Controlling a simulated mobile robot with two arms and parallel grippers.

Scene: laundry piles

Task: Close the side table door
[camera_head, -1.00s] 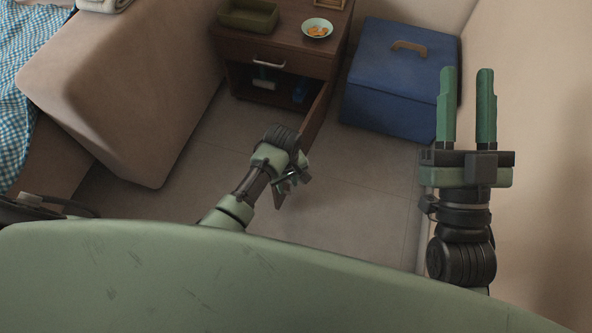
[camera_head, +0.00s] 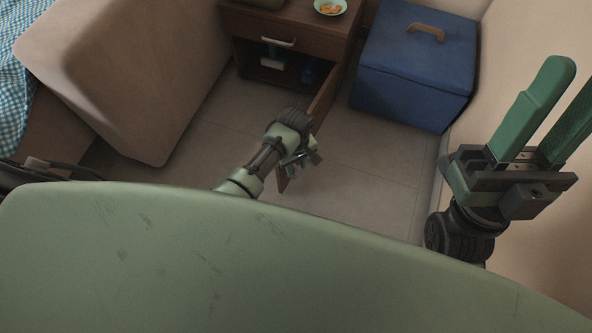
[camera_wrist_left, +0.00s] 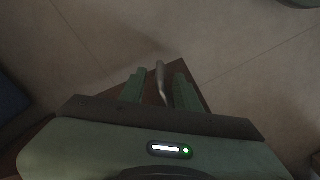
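The side table (camera_head: 284,21) is dark brown wood, with a drawer above an open lower compartment. Its door (camera_head: 322,101) stands swung out wide from the right side toward me, and my left arm partly hides it. My left gripper (camera_head: 302,158) is at the outer end of the door. In the left wrist view the door's metal handle (camera_wrist_left: 161,82) lies between the two green fingers, with gaps on both sides, so the gripper is open. My right gripper (camera_head: 566,106) is empty at the far right, its fingers apart.
A blue lidded box (camera_head: 415,66) stands right of the table. A beige upholstered piece (camera_head: 125,70) stands left. A bowl of orange food (camera_head: 330,6) is on the tabletop. Small items lie inside the compartment. Tiled floor (camera_head: 375,170) is clear between. A wall runs along the right.

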